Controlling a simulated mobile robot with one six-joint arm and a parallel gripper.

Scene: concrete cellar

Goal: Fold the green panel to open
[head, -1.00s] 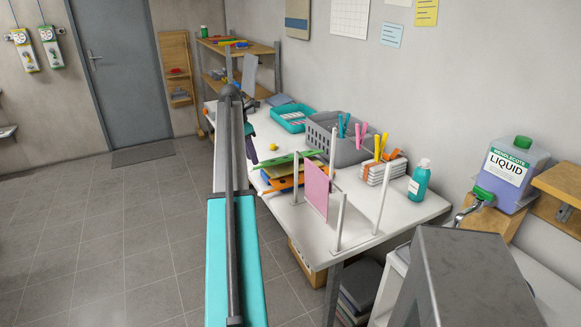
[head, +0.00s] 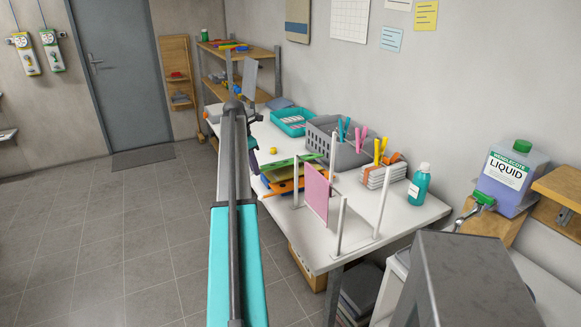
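A flat green panel (head: 287,162) lies near the table's left edge, over an orange panel (head: 284,186) with dark holes. The arm and gripper hide part of its left side. My gripper (head: 252,150) is a small dark shape at the far end of my arm, just left of the green panel. My arm blocks much of it, so its fingers are not clear. I cannot tell whether it touches the panel.
A pink sheet (head: 316,193) stands upright among white posts on the table (head: 395,214). A grey basket (head: 331,145), a teal tray (head: 287,117), a teal bottle (head: 419,185) and a small yellow object (head: 273,150) are nearby. Floor is clear at left.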

